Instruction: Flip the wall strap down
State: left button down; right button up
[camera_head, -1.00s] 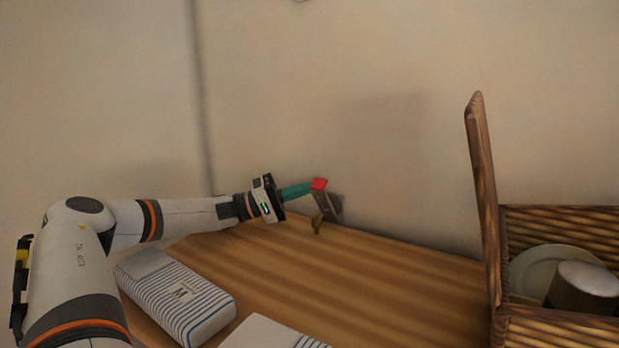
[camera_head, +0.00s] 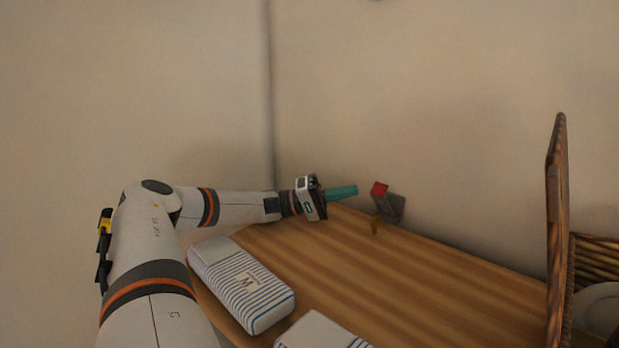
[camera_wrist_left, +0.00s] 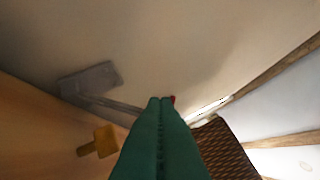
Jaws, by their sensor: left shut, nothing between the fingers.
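The wall strap is a grey piece (camera_head: 391,208) low on the wall, just above the wooden top, with a red end (camera_head: 379,188) at its upper left. A small brown-gold peg (camera_head: 375,224) shows just below it. My left gripper (camera_head: 356,190) has its teal fingers shut and empty, just left of the red end with a small gap. The grey plate (camera_wrist_left: 92,79) and the peg (camera_wrist_left: 100,142) lie to the left. My right gripper is out of view.
Two striped packs lie on the wooden top (camera_head: 420,270), one (camera_head: 240,282) below my left arm and one (camera_head: 320,333) at the front edge. A tall brown slatted panel (camera_head: 557,220) and wicker basket (camera_head: 595,249) stand at right. The middle of the top is clear.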

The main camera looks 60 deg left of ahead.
pick_arm(q)
jog(key=s+a, duration=0.1)
jog(key=s, duration=0.1)
jog(key=s+a, duration=0.4)
jog(key=s, duration=0.1)
jog(key=shift+s+a, duration=0.1)
jog(key=shift+a, duration=0.05)
